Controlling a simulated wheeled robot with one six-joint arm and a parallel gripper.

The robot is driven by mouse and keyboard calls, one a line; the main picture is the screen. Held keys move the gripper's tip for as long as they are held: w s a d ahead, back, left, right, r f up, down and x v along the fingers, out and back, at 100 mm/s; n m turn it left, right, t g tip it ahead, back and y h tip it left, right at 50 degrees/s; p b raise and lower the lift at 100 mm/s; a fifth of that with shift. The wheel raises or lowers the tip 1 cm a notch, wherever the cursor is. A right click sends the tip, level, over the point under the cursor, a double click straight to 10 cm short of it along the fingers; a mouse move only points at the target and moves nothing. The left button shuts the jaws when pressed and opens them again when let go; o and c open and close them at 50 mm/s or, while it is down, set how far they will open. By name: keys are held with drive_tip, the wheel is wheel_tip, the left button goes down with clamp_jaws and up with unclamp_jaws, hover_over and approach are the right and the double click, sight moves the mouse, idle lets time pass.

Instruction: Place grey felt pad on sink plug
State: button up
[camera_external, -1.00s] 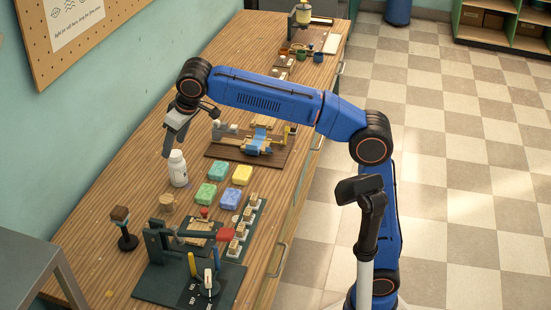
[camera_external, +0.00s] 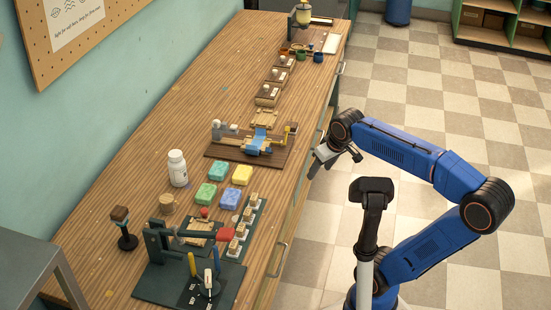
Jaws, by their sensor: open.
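My gripper (camera_external: 318,166) is open at the bench's right edge, over the side with the drawers, level with the wooden fixture board. Nothing shows between its fingers. I cannot pick out the grey felt pad or the sink plug for certain at this size. Several small items on the bench are too small to name.
On the wooden bench (camera_external: 165,115) stand a white bottle (camera_external: 177,168), soap bars, including a yellow one (camera_external: 242,174), a fixture board (camera_external: 226,153) and a dark green press (camera_external: 158,247). The bench's back left is mostly clear.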

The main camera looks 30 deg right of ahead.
drive_tip(key=s+d+f+m, duration=0.1)
drive_tip(key=s+d+f, duration=0.5)
drive_tip(key=s+f, duration=0.3)
wheel_tip(320, 180, down, 2)
drive_tip(key=shift+f+m+h, duration=0.1)
drive_tip(key=shift+m+h, duration=0.3)
